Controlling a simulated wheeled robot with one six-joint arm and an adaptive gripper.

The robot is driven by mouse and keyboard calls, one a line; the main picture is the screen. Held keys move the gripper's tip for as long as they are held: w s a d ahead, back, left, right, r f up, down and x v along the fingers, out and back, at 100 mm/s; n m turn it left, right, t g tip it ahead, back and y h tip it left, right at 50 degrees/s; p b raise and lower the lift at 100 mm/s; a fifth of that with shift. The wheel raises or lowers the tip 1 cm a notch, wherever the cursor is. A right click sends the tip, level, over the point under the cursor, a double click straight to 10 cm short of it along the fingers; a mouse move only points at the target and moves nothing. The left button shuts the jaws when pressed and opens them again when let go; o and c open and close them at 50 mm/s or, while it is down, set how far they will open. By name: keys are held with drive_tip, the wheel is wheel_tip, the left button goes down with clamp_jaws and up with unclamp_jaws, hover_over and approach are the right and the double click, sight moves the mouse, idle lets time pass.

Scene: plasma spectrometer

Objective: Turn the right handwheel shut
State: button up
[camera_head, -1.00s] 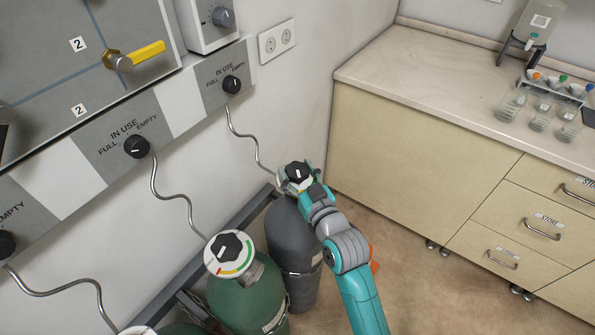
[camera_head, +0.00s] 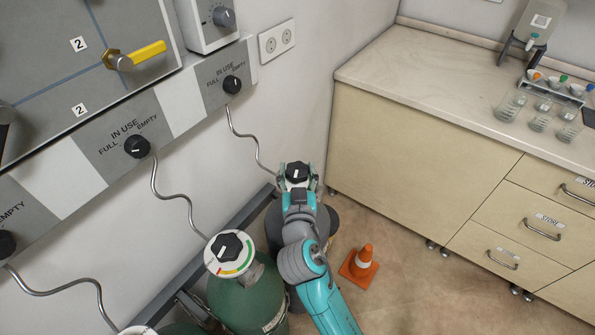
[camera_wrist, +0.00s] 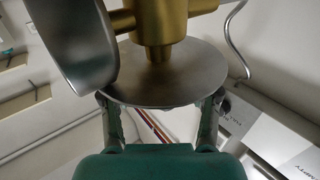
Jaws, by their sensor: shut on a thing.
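The right handwheel (camera_head: 298,171), a black knob with a white pointer mark, sits on top of the dark grey cylinder (camera_head: 275,228). My gripper (camera_head: 298,180) has its fingers on opposite sides of the handwheel and is shut on it. In the wrist view, the fingers of my gripper (camera_wrist: 160,100) meet the edges of a round metal disc (camera_wrist: 170,80) under a brass valve body (camera_wrist: 160,22). My forearm hides part of the cylinder. The dial under the handwheel is mostly hidden.
A green cylinder (camera_head: 248,295) with its own black handwheel (camera_head: 227,246) and coloured dial stands close on the left. An orange cone (camera_head: 359,266) stands on the floor right of my arm. Cabinets (camera_head: 420,165) line the right. A thin curled pipe (camera_head: 246,140) runs down the wall.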

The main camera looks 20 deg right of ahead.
drive_tip(key=shift+f+m+g+h, duration=0.15)
drive_tip(key=shift+m+g+h, duration=0.45)
drive_tip(key=shift+m+h, duration=0.65)
drive_tip(key=o, duration=1.2)
drive_tip(key=shift+n+h, duration=0.25)
drive_tip(key=v, duration=1.2)
drive_tip(key=s+d+f+n+g+y, duration=0.2)
drive_tip(key=s+d+f+n+y, duration=0.2)
drive_tip(key=s+f+n+y, duration=0.7)
drive_tip(key=s+r+m, duration=0.1)
drive_tip(key=s, duration=0.6)
drive_tip(key=s+d+r+m+h, duration=0.1)
drive_tip(key=s+m, duration=0.1)
drive_tip(key=s, duration=0.6)
drive_tip(key=s+d+r+m+t+h, duration=0.1)
drive_tip(key=s+m, duration=0.1)
drive_tip(key=s, duration=0.5)
drive_tip(key=shift+s+r, duration=0.25)
drive_tip(key=shift+r, duration=0.15)
